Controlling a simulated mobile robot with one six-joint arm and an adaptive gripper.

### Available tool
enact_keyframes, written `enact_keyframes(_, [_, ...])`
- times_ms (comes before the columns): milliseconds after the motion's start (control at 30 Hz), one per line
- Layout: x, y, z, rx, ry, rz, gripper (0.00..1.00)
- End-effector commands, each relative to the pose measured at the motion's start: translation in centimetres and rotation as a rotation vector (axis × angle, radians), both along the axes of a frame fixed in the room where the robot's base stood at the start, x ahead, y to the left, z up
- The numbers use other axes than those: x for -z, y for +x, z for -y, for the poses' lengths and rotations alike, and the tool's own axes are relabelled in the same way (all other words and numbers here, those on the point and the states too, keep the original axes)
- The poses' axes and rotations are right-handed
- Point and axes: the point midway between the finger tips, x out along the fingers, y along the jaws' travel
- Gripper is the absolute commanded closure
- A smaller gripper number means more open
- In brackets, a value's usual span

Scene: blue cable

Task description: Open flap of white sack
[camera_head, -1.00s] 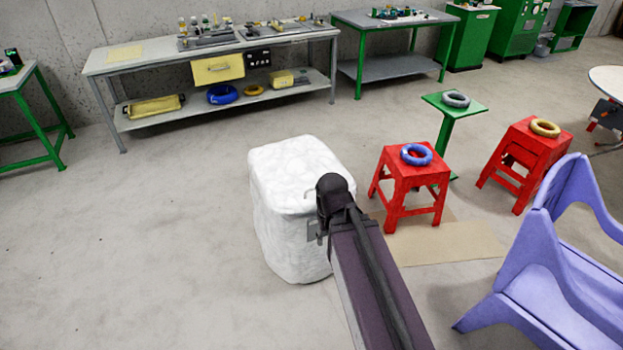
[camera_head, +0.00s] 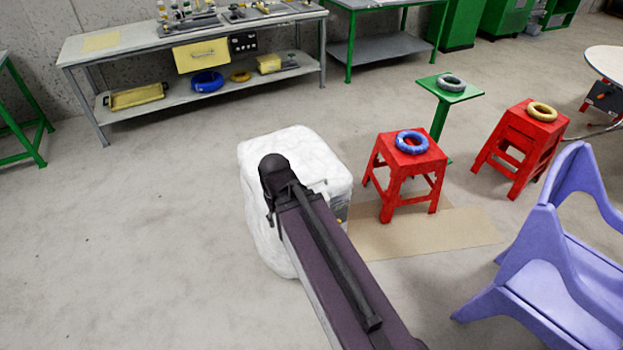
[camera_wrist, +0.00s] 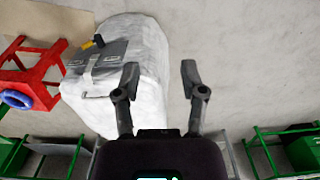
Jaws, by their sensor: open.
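The white sack (camera_head: 262,150) stands on the floor in the head view, partly hidden behind my arm. It also shows in the wrist view (camera_wrist: 150,48), with a grey panel (camera_wrist: 92,72) on its left part and a small black and yellow piece (camera_wrist: 93,43) at the panel's edge. I cannot tell clearly where the flap's edge lies. My gripper (camera_wrist: 160,70) is open and empty, its fingers apart. In the wrist view the left fingertip overlaps the sack and the right one is over floor. I cannot tell whether they touch the sack.
A red stool (camera_head: 402,165) with a blue cable ring (camera_head: 412,142) stands right of the sack, on a flat tan sheet (camera_head: 425,235). A purple chair (camera_head: 560,270) stands at the right. The floor left of the sack is clear.

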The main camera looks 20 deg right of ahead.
Motion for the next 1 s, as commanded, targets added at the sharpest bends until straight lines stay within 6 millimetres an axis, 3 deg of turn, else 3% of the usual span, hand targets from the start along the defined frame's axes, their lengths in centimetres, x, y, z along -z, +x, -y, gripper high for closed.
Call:
enact_keyframes(367, [0.1, 0.3, 0.1, 0.012, 0.001, 0.001, 0.46])
enact_keyframes(533, [0.4, 2.0, 0.8, 0.092, 0.005, 0.012, 0.46])
enact_keyframes(767, [1.4, 7.5, 4.4, 0.389, 0.024, 0.046, 0.46])
enact_keyframes(1000, [2.8, 14.8, 11.3, 0.848, 0.064, 0.092, 0.46])
